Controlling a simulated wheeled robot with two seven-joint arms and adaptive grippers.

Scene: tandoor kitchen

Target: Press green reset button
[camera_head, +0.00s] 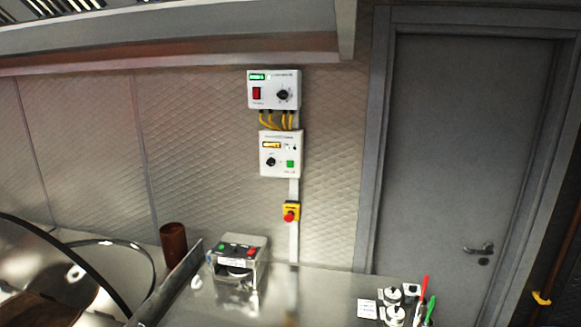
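A green square button (290,164) is on the lower right of a white control panel (267,163) on the wall. That panel also has a black knob (271,161) and a yellow display (271,145). Another green button (225,246) is on top of a metal box (238,262) on the counter, beside a red one (250,252). The labels are too small to read, so I cannot tell which green button is the reset. Neither of my grippers is in view.
An upper white panel (273,89) has a red switch and knob, with yellow cables below. A red emergency stop (291,212) is under the lower panel. A brown cylinder (173,245) stands left of the box. Small jars (392,295) and pens (424,288) stand at the counter's right.

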